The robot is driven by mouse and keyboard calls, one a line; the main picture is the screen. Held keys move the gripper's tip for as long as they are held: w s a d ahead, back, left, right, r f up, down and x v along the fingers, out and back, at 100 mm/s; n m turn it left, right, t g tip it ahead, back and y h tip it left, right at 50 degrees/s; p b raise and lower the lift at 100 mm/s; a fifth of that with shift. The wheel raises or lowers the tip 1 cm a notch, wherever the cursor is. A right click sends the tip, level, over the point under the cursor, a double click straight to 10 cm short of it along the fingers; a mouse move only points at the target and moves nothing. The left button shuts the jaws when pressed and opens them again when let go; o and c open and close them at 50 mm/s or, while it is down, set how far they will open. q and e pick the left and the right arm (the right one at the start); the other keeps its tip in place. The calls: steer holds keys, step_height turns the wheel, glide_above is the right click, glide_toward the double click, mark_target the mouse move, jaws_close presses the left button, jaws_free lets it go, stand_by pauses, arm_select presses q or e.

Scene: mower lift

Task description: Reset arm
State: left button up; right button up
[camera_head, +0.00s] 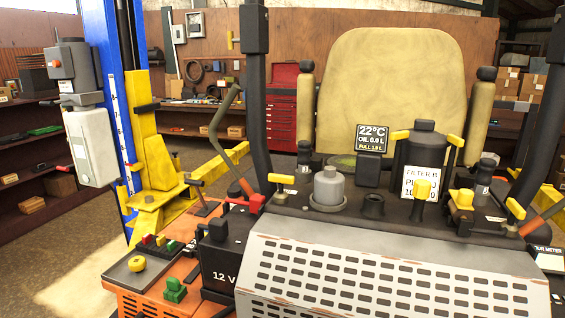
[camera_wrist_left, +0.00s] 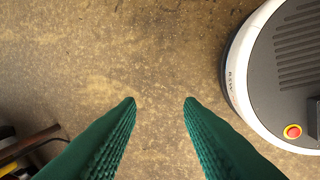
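My left gripper (camera_wrist_left: 160,102) shows in the left wrist view as two green ridged fingers, spread apart with nothing between them. It points down over bare floor (camera_wrist_left: 160,50). Neither arm nor gripper shows in the head view, so my right gripper is out of sight. The mower (camera_head: 390,270) stands in front of me in the head view, with a tan seat (camera_head: 390,85), a perforated front panel and an orange side body.
A blue lift post (camera_head: 103,50) with yellow lift arms (camera_head: 160,170) stands left of the mower. On the mower are a 12 V battery box (camera_head: 228,255), a filter canister (camera_head: 424,150) and a small display (camera_head: 372,138). A red tool chest (camera_head: 283,110) stands behind.

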arm_select(q)
steer(key=d+f+h, duration=0.2)
steer(key=d, duration=1.3)
steer(key=shift+n, duration=0.5)
steer(key=f+b, duration=0.1)
steer(key=d+f+b, duration=0.1)
steer(key=f+b, duration=0.1)
steer(key=d+f+b, duration=0.1)
steer(key=f+b, duration=0.1)
steer(key=shift+s+f, duration=0.2)
steer(key=shift+s, duration=0.05)
steer(key=shift+d, duration=0.1)
